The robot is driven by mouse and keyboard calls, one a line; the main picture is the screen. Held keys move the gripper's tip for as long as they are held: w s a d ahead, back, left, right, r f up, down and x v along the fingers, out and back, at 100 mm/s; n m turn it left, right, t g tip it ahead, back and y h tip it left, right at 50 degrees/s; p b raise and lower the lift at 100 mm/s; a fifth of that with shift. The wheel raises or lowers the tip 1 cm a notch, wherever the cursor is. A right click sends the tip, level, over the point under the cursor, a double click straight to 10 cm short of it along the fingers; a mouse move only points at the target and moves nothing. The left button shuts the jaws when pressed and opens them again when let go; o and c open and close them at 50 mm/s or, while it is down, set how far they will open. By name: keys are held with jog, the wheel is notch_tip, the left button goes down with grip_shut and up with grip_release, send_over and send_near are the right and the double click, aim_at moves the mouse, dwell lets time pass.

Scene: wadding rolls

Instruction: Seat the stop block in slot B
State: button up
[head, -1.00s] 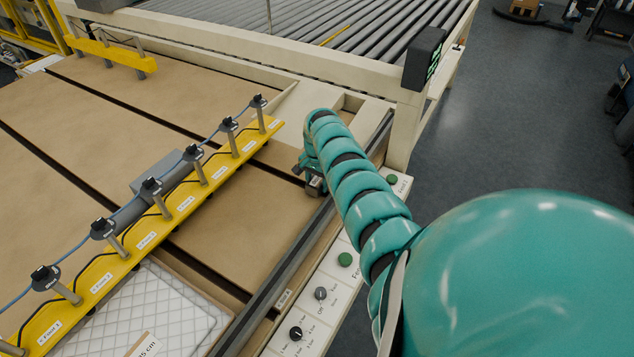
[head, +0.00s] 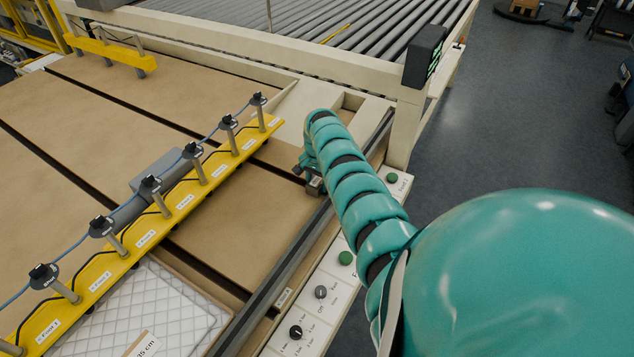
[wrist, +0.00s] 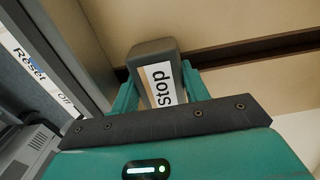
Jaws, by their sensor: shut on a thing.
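The stop block (wrist: 150,52) is a grey block with a white label reading "stop". It shows in the wrist view between the two teal fingers of my gripper (wrist: 158,85), which is shut on it. In the head view my gripper (head: 314,186) is beside the dark rail (head: 285,262) at the table's right edge, mostly hidden behind my teal arm. A dark slot crosses the tan table beyond the block in the wrist view (wrist: 250,48). I cannot read any slot letter, and I cannot tell whether the block touches the rail or table.
A yellow bar (head: 150,232) with several labelled posts spans the tan table (head: 245,215) left of my gripper. A control panel with knobs and green buttons (head: 345,258) runs along the near edge. A quilted white pad (head: 150,310) lies at the lower left. Rollers (head: 300,30) are behind.

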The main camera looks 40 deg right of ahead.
jog(key=o, duration=1.4)
jog(key=shift+r, duration=0.1)
jog(key=shift+r+b, duration=0.3)
jog(key=shift+r, duration=1.3)
jog(key=shift+r+p, duration=0.8)
jog(key=shift+r, duration=6.2)
